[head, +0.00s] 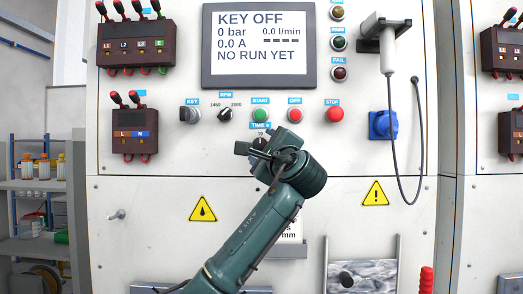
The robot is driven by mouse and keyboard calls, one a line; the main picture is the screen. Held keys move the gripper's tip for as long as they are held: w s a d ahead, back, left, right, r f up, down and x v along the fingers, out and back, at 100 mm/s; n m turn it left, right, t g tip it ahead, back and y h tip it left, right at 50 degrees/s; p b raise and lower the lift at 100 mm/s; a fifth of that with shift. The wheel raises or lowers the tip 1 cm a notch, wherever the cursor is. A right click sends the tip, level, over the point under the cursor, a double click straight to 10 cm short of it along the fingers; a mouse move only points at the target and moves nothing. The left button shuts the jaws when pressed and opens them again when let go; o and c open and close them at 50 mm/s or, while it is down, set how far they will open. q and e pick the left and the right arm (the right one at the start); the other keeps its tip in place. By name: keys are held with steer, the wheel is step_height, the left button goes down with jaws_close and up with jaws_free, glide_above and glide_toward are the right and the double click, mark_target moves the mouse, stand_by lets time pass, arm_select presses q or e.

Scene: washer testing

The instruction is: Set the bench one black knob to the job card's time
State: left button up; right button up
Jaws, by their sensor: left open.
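The time dial on the bench panel (180,160) sits under the blue TIME s label (261,126). A scale mark shows just below that label. My left gripper (256,147) is open in front of the dial and covers most of it, so I cannot see its pointer or whether the fingers touch it. The job card (291,226) is mostly hidden behind my left arm. Only bits of print at its right edge show, and its time cannot be read. My right gripper is not in view.
The screen (261,46) reads KEY OFF and NO RUN YET. The RPM knob (226,114), key switch (189,114), green start button (260,115), red off button (295,115) and red stop button (334,114) sit close above the gripper. A hose (418,130) hangs at right.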

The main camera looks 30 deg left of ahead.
arm_select(q)
steer(key=b+v, duration=0.3)
steer(key=v, duration=0.8)
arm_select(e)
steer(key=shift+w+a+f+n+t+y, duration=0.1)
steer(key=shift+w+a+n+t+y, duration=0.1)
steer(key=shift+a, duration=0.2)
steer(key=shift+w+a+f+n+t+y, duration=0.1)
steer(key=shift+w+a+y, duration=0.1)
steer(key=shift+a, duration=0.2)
arm_select(q)
steer(key=shift+s+d+f, duration=0.1)
steer(key=shift+s+d, duration=0.05)
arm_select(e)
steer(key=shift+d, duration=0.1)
